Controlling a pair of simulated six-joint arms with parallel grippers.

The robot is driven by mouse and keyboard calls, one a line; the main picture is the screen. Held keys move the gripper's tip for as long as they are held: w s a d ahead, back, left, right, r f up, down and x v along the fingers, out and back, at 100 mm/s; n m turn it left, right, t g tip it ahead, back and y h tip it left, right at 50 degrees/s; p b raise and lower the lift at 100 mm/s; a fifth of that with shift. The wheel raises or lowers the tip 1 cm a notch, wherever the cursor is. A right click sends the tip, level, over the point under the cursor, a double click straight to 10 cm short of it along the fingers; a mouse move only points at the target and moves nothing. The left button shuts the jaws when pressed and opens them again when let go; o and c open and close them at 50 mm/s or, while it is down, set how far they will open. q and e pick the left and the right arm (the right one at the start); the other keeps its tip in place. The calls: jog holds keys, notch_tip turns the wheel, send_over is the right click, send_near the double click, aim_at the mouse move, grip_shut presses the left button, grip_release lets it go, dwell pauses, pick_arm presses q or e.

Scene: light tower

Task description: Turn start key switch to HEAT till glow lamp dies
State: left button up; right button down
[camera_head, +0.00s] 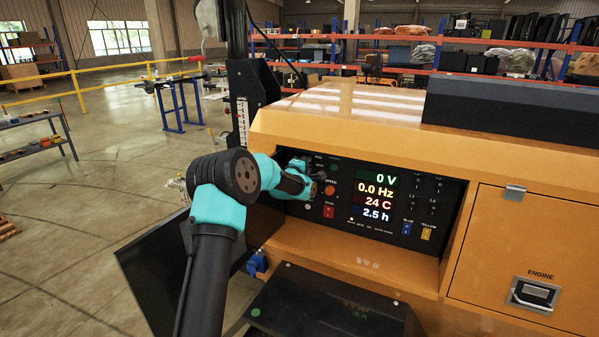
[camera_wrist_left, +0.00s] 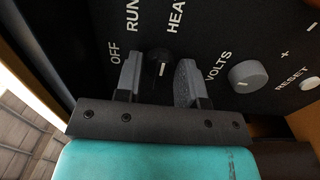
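The start key switch (camera_wrist_left: 158,62) is a black knob with a white mark, beside the labels OFF, RUN and HEAT in the left wrist view. My left gripper (camera_wrist_left: 159,82) is open around it, one finger on each side with visible gaps. In the head view my left gripper (camera_head: 308,188) is at the left end of the black control panel (camera_head: 345,220), and the arm hides the switch there. A tiny yellowish light (camera_head: 351,219) shows low on the panel; I cannot tell whether it is the glow lamp. My right gripper is not in view.
A grey VOLTS knob (camera_wrist_left: 248,76) and a RESET button (camera_wrist_left: 310,83) lie right of the fingers. The display (camera_head: 376,197) reads 0 V, 0.0 Hz, 24 C, 2.5 h. The panel is recessed in an orange housing (camera_head: 340,265), with an ENGINE door (camera_head: 520,240) at right.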

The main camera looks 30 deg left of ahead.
pick_arm(q)
jog(key=s+d, duration=0.2)
jog(key=s, duration=1.5)
jog(key=shift+s, duration=0.1)
